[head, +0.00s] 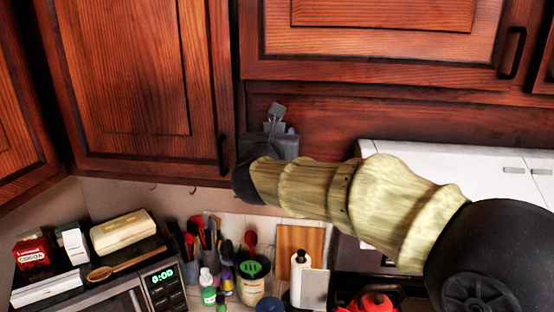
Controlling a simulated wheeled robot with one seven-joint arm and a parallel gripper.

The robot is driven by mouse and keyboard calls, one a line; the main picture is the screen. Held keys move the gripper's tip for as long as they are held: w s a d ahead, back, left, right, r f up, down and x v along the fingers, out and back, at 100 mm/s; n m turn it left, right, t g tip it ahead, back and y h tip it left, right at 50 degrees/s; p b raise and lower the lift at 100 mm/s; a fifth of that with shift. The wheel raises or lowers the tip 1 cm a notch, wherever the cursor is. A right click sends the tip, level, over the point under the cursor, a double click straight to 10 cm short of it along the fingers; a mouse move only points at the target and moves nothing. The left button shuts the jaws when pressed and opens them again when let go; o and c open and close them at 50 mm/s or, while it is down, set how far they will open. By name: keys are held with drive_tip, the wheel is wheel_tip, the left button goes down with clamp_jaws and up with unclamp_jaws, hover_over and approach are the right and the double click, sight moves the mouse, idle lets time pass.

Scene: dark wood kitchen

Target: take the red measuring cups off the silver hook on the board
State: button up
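I cannot make out the red measuring cups in the head view. Small hooks (152,187) show faintly under the lower edge of the left cabinet, and nothing red hangs from them. My arm reaches in from the right and hides part of the wall below the cabinets. My gripper (275,118) is at the arm's far end, in front of the cabinets' lower edge near the black handle. It is small and partly covered by my wrist, so its fingers and any contents are unclear.
Wooden cabinets (140,80) fill the top. Below are a microwave (160,285) with a wooden spoon and boxes on it, utensil pots (250,285), bottles (208,290), a cutting board (300,245) and a red kettle (374,302). A white hood (440,160) stands right, behind my arm.

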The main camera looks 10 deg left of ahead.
idle(0.3)
clamp_jaws()
drive_tip(key=shift+s, duration=0.1)
drive_tip(key=s+r+b, duration=0.5)
drive_tip(key=s+r, duration=0.3)
drive_tip(key=s, duration=0.6)
drive_tip(key=shift+d, duration=0.4)
drive_tip(key=shift+w+r, duration=0.1)
drive_tip(key=shift+r, duration=0.1)
drive_tip(key=shift+r+p, duration=0.5)
drive_tip(key=shift+r, duration=0.25)
